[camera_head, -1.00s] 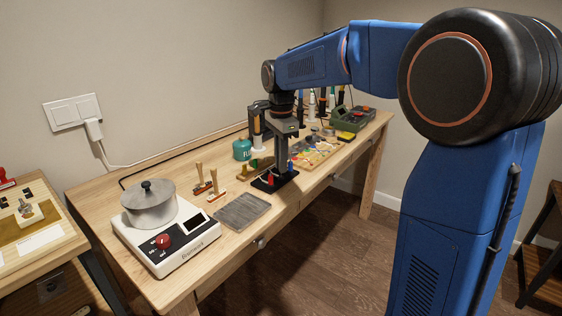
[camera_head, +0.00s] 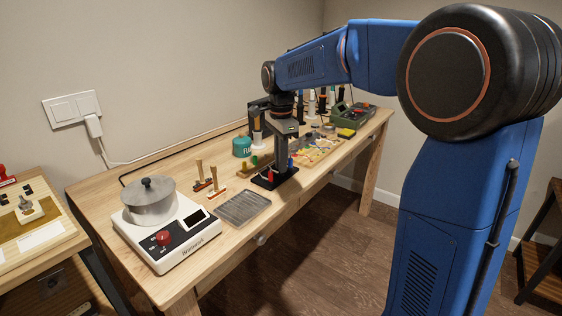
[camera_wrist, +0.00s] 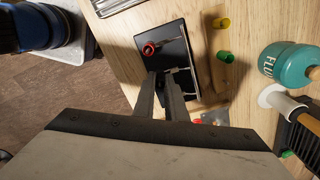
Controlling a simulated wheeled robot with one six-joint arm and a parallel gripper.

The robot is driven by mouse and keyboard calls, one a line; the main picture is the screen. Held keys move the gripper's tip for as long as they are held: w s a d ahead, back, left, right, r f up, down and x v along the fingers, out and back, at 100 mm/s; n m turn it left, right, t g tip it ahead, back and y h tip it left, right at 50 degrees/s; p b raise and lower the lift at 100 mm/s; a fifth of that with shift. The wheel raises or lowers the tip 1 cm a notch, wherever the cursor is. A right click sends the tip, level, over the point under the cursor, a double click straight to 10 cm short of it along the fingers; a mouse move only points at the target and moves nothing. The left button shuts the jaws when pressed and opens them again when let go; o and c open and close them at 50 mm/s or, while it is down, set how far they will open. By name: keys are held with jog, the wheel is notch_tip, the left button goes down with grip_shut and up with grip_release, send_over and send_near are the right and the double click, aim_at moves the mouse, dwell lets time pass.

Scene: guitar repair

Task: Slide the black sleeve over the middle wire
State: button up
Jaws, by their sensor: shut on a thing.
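In the wrist view the plate (camera_wrist: 172,42) carries a red ring-like piece (camera_wrist: 150,48) and a thin pale wire (camera_wrist: 181,69). My gripper (camera_wrist: 160,77) is over the plate, its fingers close together and pointing down. It is shut on a small dark thing, apparently the black sleeve, which hardly stands out from the fingers. The middle wire is hidden by the fingers; I cannot tell whether the sleeve is around it. In the head view my gripper (camera_head: 281,168) covers the plate's middle.
A green flux jar (camera_wrist: 290,65) stands behind the plate. A parts tray (camera_head: 318,150) is to the right.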

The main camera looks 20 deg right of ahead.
jog(key=shift+f, duration=0.25)
jog(key=o, duration=1.2)
jog(key=shift+c, duration=0.2)
jog(key=shift+r, duration=4.55)
jog(key=s+d+f+n+t, duration=0.15)
jog(key=s+n, duration=0.25)
jog(key=s, duration=0.5)
jog(key=s+d+f+n+t, duration=0.1)
jog(key=s+d+f+n, duration=0.2)
jog(key=s, duration=0.5)
jog(key=s+d+f+n+t, duration=0.1)
jog(key=s+f+n, duration=0.3)
jog(key=s, duration=0.4)
jog(key=s+d+f+n+t, duration=0.1)
jog(key=s+f+n, duration=0.4)
jog(key=s, duration=0.3)
jog(key=shift+s+d+f, duration=0.2)
jog(key=shift+d+f, duration=0.05)
jog(key=shift+f, duration=0.5)
